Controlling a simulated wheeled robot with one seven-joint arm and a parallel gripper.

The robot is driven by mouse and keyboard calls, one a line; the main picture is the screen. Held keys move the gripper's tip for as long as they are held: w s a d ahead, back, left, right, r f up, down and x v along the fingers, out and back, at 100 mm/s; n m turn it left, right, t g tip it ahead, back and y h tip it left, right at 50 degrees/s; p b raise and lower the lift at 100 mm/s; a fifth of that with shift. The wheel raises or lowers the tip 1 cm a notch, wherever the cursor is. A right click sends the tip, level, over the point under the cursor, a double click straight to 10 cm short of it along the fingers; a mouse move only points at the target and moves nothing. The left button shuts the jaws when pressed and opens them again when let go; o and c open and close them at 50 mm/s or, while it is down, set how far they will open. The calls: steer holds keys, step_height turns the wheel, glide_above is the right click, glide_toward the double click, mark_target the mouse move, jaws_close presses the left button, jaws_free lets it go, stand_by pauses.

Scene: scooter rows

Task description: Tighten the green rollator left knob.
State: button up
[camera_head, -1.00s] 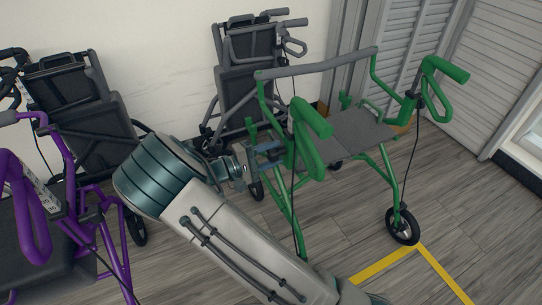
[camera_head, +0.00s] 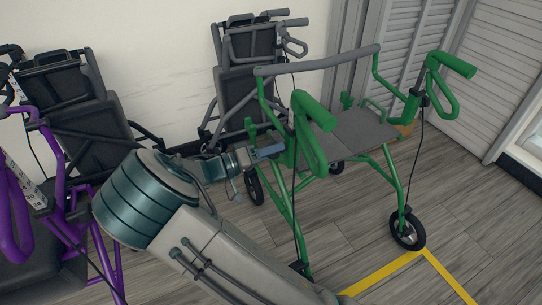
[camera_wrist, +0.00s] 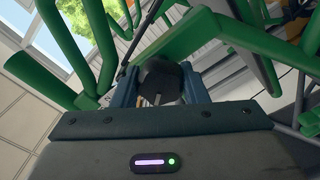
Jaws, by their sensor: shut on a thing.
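The green rollator (camera_head: 392,176) stands upright with a grey seat and two green handles. My gripper (camera_head: 274,151) reaches its left side from the left, just below and behind the near handle (camera_head: 314,130). In the wrist view my gripper (camera_wrist: 160,90) has its two blue fingers on either side of a dark rounded knob (camera_wrist: 160,78), shut on it. Green frame tubes (camera_wrist: 225,35) run close around the fingers. In the head view the knob is hidden behind the fingers and frame.
A folded grey rollator (camera_head: 250,85) and a black folded chair (camera_head: 75,105) stand against the wall. A purple rollator (camera_head: 62,165) is at the left, near my arm. Yellow tape (camera_head: 385,273) marks the open floor at front right.

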steer(key=m+b, duration=0.1)
steer(key=m, duration=0.1)
steer(key=m+b, duration=0.1)
steer(key=m, duration=0.1)
steer(key=shift+a+f+b, duration=0.1)
steer(key=shift+f+b, duration=0.15)
steer(key=shift+b, duration=0.1)
steer(key=shift+r+m+b, duration=0.1)
steer(key=shift+m+b, duration=0.8)
steer(key=shift+m, duration=0.7)
steer(key=o, duration=1)
steer(key=shift+r, duration=0.1)
steer(key=p+v, duration=0.3)
steer(key=v, duration=1)
steer(key=shift+s+a+p, duration=0.15)
steer(key=shift+a+p, duration=0.2)
